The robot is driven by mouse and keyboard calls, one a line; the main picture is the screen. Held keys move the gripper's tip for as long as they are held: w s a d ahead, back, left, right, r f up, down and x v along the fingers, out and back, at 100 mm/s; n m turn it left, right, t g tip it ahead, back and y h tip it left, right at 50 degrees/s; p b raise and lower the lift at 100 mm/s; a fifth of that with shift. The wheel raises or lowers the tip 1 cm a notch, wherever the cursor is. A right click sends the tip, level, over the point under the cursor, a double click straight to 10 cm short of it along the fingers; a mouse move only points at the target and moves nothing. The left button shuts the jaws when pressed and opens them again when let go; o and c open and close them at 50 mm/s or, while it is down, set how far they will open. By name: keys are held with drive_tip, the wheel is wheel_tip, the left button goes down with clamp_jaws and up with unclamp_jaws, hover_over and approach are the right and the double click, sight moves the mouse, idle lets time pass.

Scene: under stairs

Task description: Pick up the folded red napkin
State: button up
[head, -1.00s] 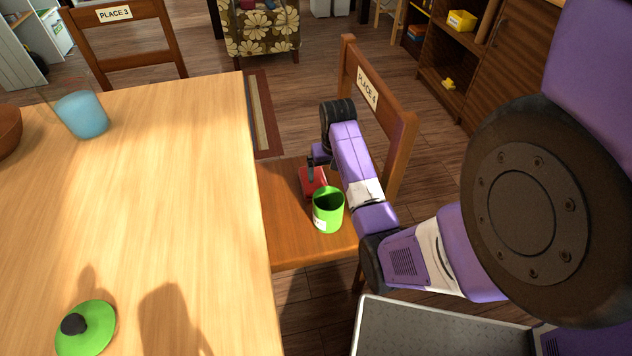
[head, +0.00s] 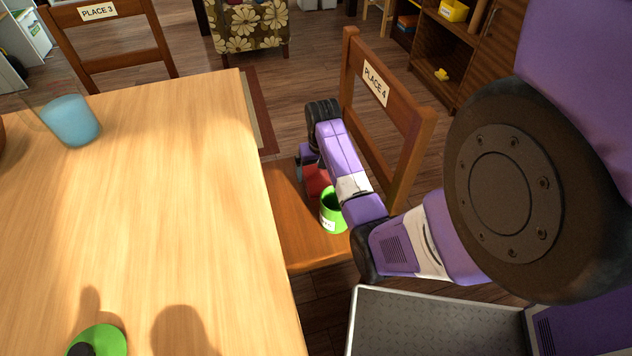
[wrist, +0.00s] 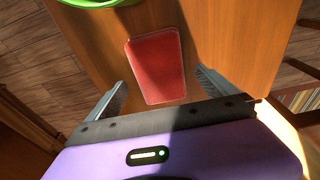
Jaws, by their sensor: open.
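The folded red napkin (head: 316,180) lies on the wooden seat of the chair labelled PLACE 4, partly hidden behind my arm in the head view. In the wrist view the napkin (wrist: 157,65) lies flat between my fingers, its near end close to the gripper body. My gripper (wrist: 160,88) is open, one finger to each side of the napkin, with gaps between. In the head view my gripper (head: 304,172) is low over the seat beside the napkin, mostly hidden by my arm.
A green cup (head: 333,212) stands on the seat right by the napkin. The chair back (head: 408,120) rises behind my arm. The wooden table (head: 170,200) is to the left, with a blue-filled glass (head: 70,120) and a green lid (head: 105,340) on it.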

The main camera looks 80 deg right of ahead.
sight(317, 176)
drive_tip(key=f, duration=0.1)
drive_tip(key=f+b, duration=0.1)
drive_tip(key=f, duration=0.2)
drive_tip(key=shift+w+d+f+b, duration=0.2)
drive_tip(key=shift+w+d+b, duration=0.1)
drive_tip(key=shift+d, duration=0.1)
drive_tip(key=c, duration=1.5)
drive_tip(key=shift+o, duration=0.2)
drive_tip(key=shift+r, duration=0.1)
wheel_tip(317, 176, up, 20)
drive_tip(key=p, duration=0.5)
drive_tip(key=shift+p, duration=0.35)
drive_tip(key=o, duration=0.6)
drive_tip(key=shift+c, duration=0.2)
clamp_jaws()
